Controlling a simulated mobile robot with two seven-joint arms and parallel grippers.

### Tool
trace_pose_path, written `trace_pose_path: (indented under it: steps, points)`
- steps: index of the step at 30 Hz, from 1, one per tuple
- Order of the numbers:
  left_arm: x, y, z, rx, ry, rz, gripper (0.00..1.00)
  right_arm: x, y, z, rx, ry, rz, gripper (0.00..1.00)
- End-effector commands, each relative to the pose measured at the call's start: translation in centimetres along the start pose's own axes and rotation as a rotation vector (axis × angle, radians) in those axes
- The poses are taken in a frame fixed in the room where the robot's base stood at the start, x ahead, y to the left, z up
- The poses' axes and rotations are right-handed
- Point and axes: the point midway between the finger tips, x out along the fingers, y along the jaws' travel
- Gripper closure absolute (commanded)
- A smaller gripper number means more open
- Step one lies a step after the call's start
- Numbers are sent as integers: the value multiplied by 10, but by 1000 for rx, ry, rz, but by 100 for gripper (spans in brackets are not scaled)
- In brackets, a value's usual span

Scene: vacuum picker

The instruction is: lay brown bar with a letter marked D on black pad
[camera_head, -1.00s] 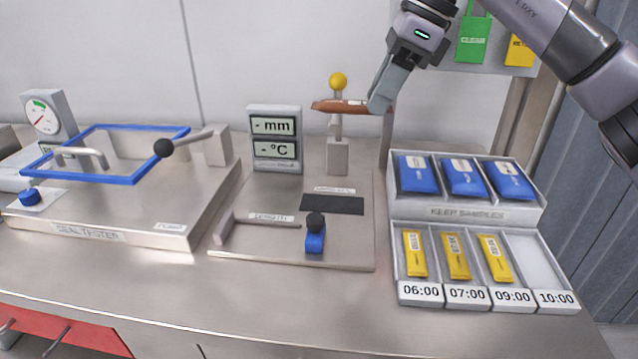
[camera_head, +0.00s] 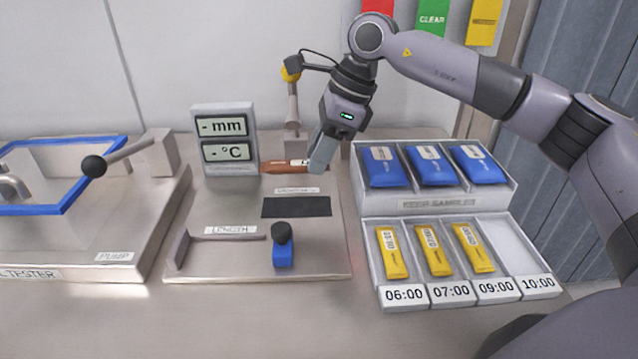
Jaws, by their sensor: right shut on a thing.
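The brown bar (camera_head: 279,166) is held sideways in my right gripper (camera_head: 319,165), with its left part sticking out to the left. Part of a white label shows on it beside the fingers; I cannot read the letter. The bar is above the back of the metal plate, behind the black pad. The black pad (camera_head: 296,207) lies flat and bare on the plate, with a small label strip just behind it. My left gripper is not in view.
A display box (camera_head: 225,140) stands left of the bar, and a yellow-topped post (camera_head: 292,100) stands behind it. A blue block with a black knob (camera_head: 283,250) sits in front of the pad. The sample tray (camera_head: 436,205) with blue and yellow packs is to the right.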

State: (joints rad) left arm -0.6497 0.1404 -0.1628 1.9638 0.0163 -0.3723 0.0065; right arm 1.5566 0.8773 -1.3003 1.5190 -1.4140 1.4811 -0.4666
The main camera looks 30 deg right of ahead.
Motion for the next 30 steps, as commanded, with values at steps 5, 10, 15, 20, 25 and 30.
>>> trace_pose_path:
  steps: [5,10,15,20,25,30]
  points:
    - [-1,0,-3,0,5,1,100,18,0,-7,-1,-1,0,100]
    - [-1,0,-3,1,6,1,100,38,1,-16,-1,2,2,100]
    - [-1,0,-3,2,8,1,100,57,0,-24,-1,0,0,100]
    - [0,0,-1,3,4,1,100,60,0,-24,-1,-1,-1,100]
    - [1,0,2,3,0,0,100,60,0,-25,-1,-1,0,100]
    - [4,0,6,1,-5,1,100,66,0,-27,-1,-1,0,100]
